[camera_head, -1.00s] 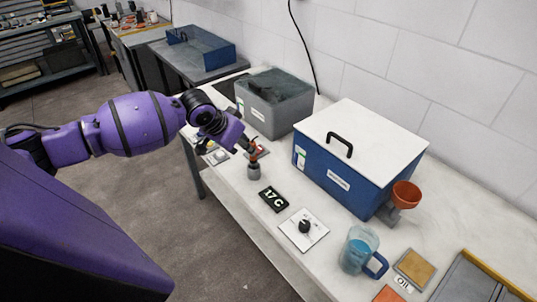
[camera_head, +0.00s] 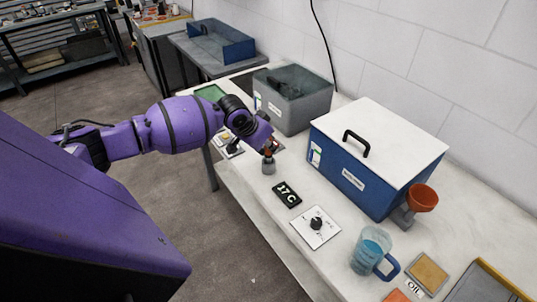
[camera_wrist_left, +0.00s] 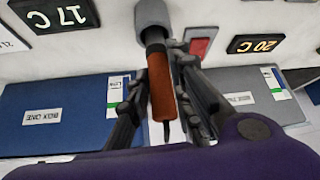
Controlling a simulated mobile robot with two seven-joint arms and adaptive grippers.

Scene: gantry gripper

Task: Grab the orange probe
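The orange probe (camera_wrist_left: 160,88) stands in a small grey holder (camera_wrist_left: 154,18) on the bench. In the head view the holder (camera_head: 268,167) is near the bench's front edge, with the probe's orange part (camera_head: 268,154) just above it and partly hidden by my gripper. My left gripper (camera_head: 266,147) is over the holder. In the left wrist view its two fingers (camera_wrist_left: 160,105) are apart, one on each side of the probe, with a visible gap on the left side. My right gripper is not in view.
A blue box with a white lid (camera_head: 372,160) and a grey open-topped box (camera_head: 293,100) stand behind the holder. A "17 C" display (camera_head: 287,194), a dial plate (camera_head: 316,228), a blue jug (camera_head: 371,250) and an orange funnel (camera_head: 422,198) are on the bench to the right.

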